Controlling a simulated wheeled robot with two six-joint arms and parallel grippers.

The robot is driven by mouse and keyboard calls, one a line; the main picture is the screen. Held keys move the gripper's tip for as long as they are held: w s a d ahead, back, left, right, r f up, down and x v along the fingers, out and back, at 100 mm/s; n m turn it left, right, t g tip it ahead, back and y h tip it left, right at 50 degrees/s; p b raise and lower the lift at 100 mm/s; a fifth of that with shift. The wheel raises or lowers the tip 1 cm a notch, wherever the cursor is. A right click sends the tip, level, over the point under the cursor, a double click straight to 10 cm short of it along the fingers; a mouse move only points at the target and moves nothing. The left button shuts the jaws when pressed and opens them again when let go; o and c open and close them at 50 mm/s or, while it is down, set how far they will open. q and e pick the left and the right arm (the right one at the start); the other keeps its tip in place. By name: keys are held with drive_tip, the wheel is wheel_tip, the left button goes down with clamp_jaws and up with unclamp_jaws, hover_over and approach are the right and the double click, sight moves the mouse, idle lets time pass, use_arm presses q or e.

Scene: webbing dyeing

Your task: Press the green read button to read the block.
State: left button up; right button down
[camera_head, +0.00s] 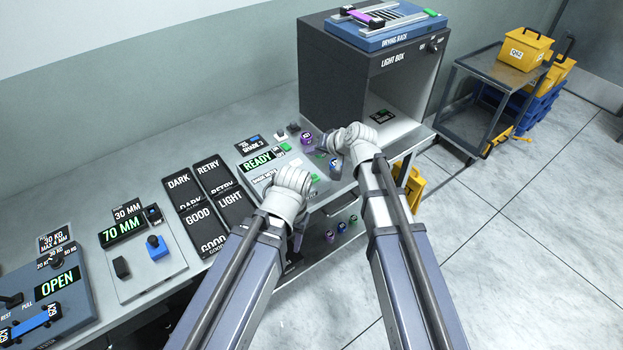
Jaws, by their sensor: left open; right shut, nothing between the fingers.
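The shade meter (262,162) on the bench shows READY, with a small SHADE 3 display (250,144) behind it. A small green piece (286,147) sits at the meter's right, and another green patch (315,177) shows between my two wrists. I cannot tell which of them is the read button. My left gripper (298,240) is open at the bench's front edge, its fingers mostly hidden by its wrist. My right gripper (325,145) is shut and empty, right of the meter and partly hidden by its own wrist. No block can be made out clearly.
Black cards (212,178) marked DARK, RETRY, GOOD and LIGHT lie left of the meter. A 70 MM device (123,231) and an OPEN device (57,284) stand farther left. The light box (345,85) stands behind my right gripper. Small round pieces lie near my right gripper.

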sight(313, 181)
drive_tip(key=shift+f, duration=0.15)
wheel_tip(313, 181, down, 9)
drive_tip(key=b, duration=0.9)
drive_tip(key=shift+r, duration=0.2)
idle(1.4)
drive_tip(key=shift+f+b, duration=0.35)
drive_tip(key=shift+f, duration=0.05)
drive_tip(key=shift+f+b, duration=0.45)
idle(0.6)
drive_tip(key=shift+r, duration=0.1)
idle(0.3)
drive_tip(key=shift+r+p, duration=0.8)
drive_tip(key=shift+p, duration=0.1)
drive_tip(key=shift+r, duration=0.1)
